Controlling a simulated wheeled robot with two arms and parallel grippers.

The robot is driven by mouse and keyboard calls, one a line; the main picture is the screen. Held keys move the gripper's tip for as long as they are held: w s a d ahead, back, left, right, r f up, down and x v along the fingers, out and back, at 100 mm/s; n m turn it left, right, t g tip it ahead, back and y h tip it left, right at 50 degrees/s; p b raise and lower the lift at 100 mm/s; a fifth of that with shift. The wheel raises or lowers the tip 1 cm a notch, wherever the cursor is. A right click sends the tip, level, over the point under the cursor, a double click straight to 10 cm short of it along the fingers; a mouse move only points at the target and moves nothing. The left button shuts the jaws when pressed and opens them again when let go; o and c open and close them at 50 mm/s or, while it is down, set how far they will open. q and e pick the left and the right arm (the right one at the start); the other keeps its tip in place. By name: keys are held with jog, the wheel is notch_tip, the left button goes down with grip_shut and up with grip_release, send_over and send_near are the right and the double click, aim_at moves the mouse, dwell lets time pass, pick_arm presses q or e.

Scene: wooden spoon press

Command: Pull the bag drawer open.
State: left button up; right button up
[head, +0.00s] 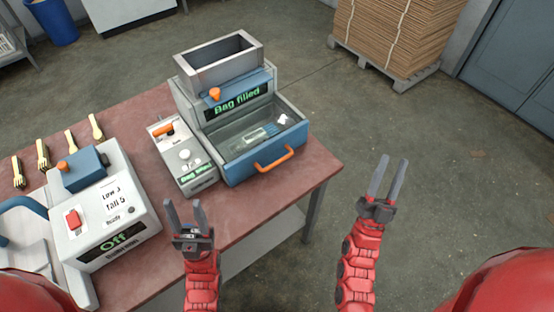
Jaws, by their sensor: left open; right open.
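The bag drawer (238,168) is the blue-fronted lower part of the grey bagging machine (183,95) on the table. An orange handle (275,160) sits on its front. Through its top I see a small pale packet (262,131) and a white piece inside. The machine's display (237,99) reads "Bag filled". My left gripper (185,205) is open and empty, in front of the small grey device and left of the drawer handle. My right gripper (393,164) is open and empty, to the right of the table, apart from the handle.
A red-brown table (240,215) carries everything. A small device with an orange lever (182,158) stands left of the drawer. A white machine showing "Off" (103,215) is at front left, with wooden cutlery (43,155) behind it. Stacked cardboard (395,35) is on a pallet. Floor to the right is clear.

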jog(key=w+d+f+m+g, duration=0.3)
jog(key=w+d+f+g, duration=0.2)
jog(key=d+f, duration=0.25)
jog(key=n+g+y, duration=0.1)
jog(key=g+y, duration=0.7)
jog(key=y, duration=1.2)
send_near(279, 160)
jog(key=p+x, duration=0.1)
jog(key=x, duration=0.2)
jog(key=p+x, duration=0.1)
jog(key=x, duration=0.2)
jog(key=p+x, duration=0.2)
jog(key=x, duration=0.1)
jog(key=shift+s+d+f, duration=0.1)
jog(key=shift+f, duration=0.15)
jog(key=shift+w+a+f, duration=0.2)
jog(key=shift+w+a, duration=0.15)
jog(key=shift+w, duration=0.2)
jog(key=shift+c, duration=0.2)
grip_shut()
jog(key=shift+s, duration=0.1)
